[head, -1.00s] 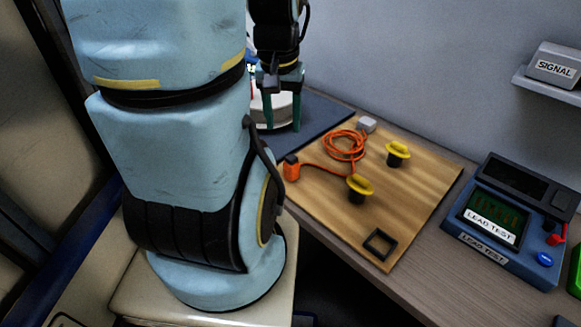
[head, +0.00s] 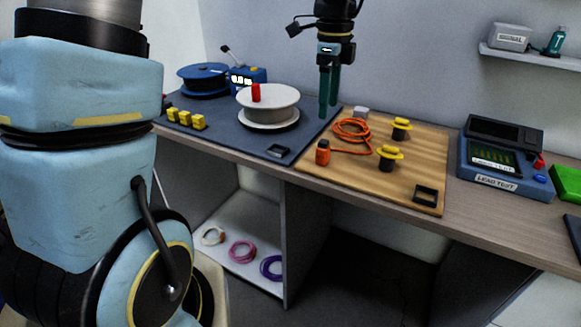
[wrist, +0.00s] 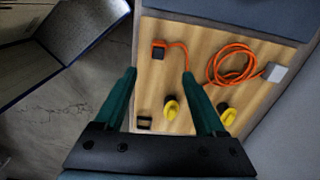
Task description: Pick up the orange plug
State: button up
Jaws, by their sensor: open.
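The orange plug (head: 323,152) stands at the left front edge of the wooden board (head: 420,190). An orange cable (head: 352,130) runs from it into a loose coil, with a grey block (head: 361,112) at the coil's far end. In the wrist view the plug (wrist: 158,51) lies beyond my fingertips, near the board's edge. My gripper (head: 330,108) points down above the back left of the board. It also shows in the wrist view (wrist: 159,75), with its two green fingers apart and nothing between them.
Two yellow-topped posts (head: 389,152) and a black square frame (head: 426,195) are on the board. A dark mat (head: 225,128) to the left bears a white spool (head: 268,100) and yellow blocks (head: 186,118). The lead tester (head: 500,175) stands to the right.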

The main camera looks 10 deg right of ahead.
aim_at(324, 141)
jog(key=shift+m, duration=0.4)
jog(key=f, duration=0.3)
jog(key=f+p, duration=0.1)
jog(key=f, duration=0.3)
jog(key=f+p, duration=0.1)
jog(key=f, duration=0.2)
jog(key=shift+a+f, duration=0.25)
jog(key=shift+f, duration=0.1)
jog(key=shift+c, duration=0.3)
grip_shut()
